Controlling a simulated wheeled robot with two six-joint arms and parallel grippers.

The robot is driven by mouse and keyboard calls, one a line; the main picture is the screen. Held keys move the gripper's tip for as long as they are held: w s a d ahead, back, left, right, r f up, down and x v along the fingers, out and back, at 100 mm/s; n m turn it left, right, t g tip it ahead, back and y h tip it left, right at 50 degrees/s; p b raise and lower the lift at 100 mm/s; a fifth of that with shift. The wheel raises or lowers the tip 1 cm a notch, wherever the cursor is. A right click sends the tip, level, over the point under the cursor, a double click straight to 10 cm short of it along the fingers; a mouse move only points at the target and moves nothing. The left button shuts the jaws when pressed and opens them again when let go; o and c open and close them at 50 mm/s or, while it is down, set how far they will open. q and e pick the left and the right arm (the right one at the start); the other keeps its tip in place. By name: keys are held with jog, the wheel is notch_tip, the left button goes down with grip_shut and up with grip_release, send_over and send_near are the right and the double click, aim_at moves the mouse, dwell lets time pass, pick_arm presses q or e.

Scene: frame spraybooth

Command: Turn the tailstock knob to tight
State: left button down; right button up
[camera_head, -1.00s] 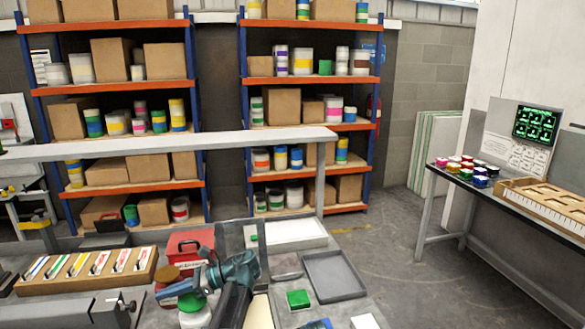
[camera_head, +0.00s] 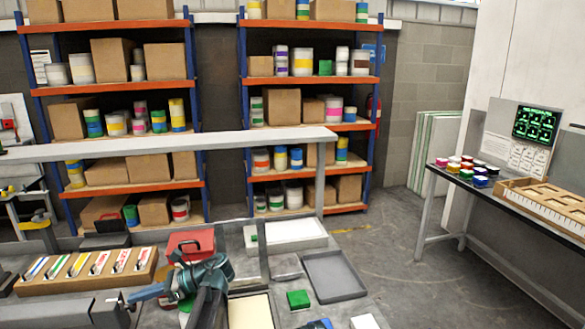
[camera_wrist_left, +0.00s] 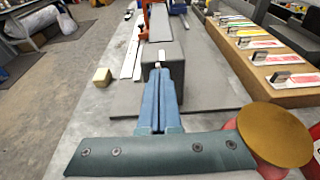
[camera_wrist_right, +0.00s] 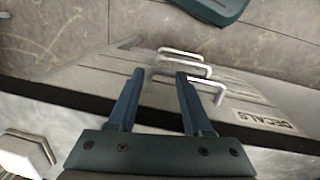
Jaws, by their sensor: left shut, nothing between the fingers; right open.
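The tailstock (camera_head: 65,312) is a long dark grey body at the lower left of the head view. A small pale metal part, which looks like its knob (camera_head: 131,306), shows at its right end. My left gripper (camera_head: 133,297) is shut and empty, its blue fingers pointing left at that end. In the left wrist view the shut fingertips (camera_wrist_left: 158,72) are at the grey block (camera_wrist_left: 178,65), with a small silver bar (camera_wrist_left: 161,57) just beyond them. I cannot tell whether they touch it. My right gripper (camera_wrist_right: 157,74) is open and empty.
A wooden rack with decal cards (camera_head: 75,278) stands behind the tailstock. A red case (camera_head: 190,243) and a grey tray (camera_head: 335,275) are on the bench. A gold-lidded jar (camera_wrist_left: 275,135) is close beside my left gripper. A decals case with wire handles (camera_wrist_right: 225,100) lies below my right gripper.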

pick_arm(q)
jog(key=shift+f+b, duration=0.35)
dwell(0.7)
jog(key=shift+w, duration=0.35)
jog(key=shift+r, duration=0.1)
dwell(0.6)
jog(key=shift+a+r+p, duration=0.1)
jog(key=shift+r+p, duration=0.25)
jog(key=shift+p, duration=0.1)
jog(key=f+v, duration=0.1)
jog(key=v, duration=0.5)
jog(key=shift+f, duration=0.25)
